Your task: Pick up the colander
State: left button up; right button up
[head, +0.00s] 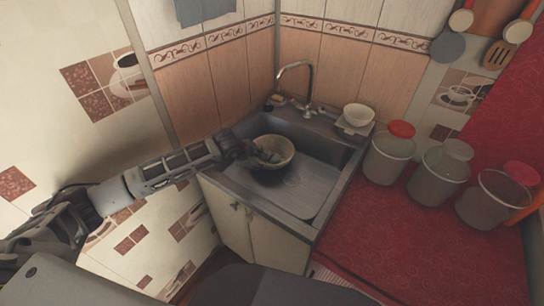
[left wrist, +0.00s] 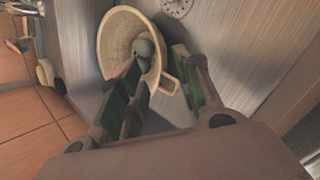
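The colander (head: 273,163) is a beige round bowl sitting in the sink basin, with greyish-green round items inside it. In the left wrist view the colander (left wrist: 113,33) shows its open top, and a small handle (left wrist: 168,84) sticks out from its rim. My left gripper (head: 254,153) is at the colander's left side in the head view. In the left wrist view its fingers (left wrist: 162,78) are apart, one over the bowl's inside and one outside the rim, with the rim and handle between them. Contact cannot be told. My right gripper is not in view.
The metal sink (head: 308,187) has a raised rim and a tall faucet (head: 307,88) behind. A white bowl (head: 358,115) stands at its back right corner. Several lidded jars (head: 389,158) stand on the red counter (head: 400,235). Tiled walls close in the corner.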

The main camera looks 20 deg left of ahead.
aim_at(270, 166)
pick_arm(q)
jog(key=shift+x, duration=4.35)
jog(key=shift+w+d, duration=0.1)
jog(key=shift+x, duration=2.5)
jog(key=shift+c, duration=0.2)
grip_shut()
